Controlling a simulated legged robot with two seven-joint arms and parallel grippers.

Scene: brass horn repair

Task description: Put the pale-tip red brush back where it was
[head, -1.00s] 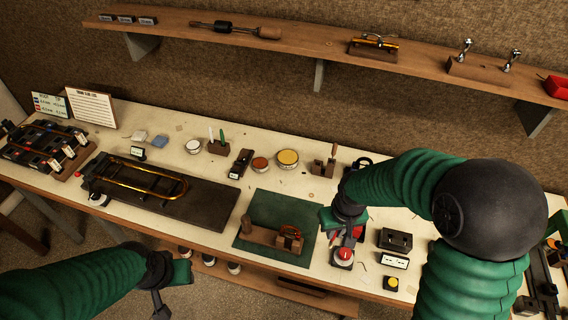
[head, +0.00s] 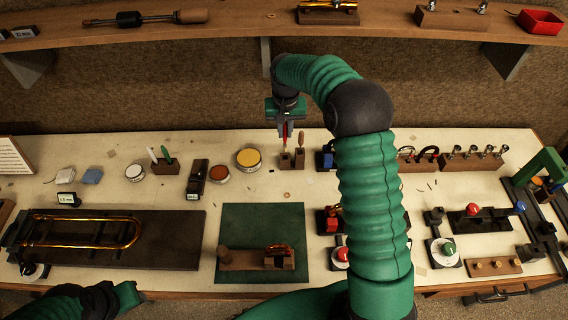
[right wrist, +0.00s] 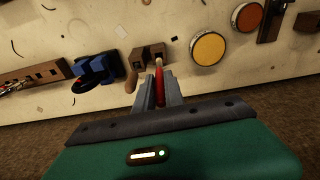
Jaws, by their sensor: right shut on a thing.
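My right gripper (head: 286,122) is shut on the red brush (head: 285,143), which hangs tip down over the small wooden holder block (head: 299,163) at the back of the bench. In the right wrist view the red brush (right wrist: 159,88) sits between the jaws, its pale tip (right wrist: 158,63) at the block (right wrist: 146,55). I cannot tell whether the tip is inside a hole. A wooden-handled tool (head: 301,139) stands in the block's right side. My left gripper (head: 128,294) is at the lower left, partly cut off; its jaws are not clear.
A yellow-topped round tin (head: 248,159) stands left of the block, and a blue device (head: 326,158) stands close on its right. A green mat (head: 232,219) with a wooden fixture lies in front. The shelf (head: 226,29) runs above and behind.

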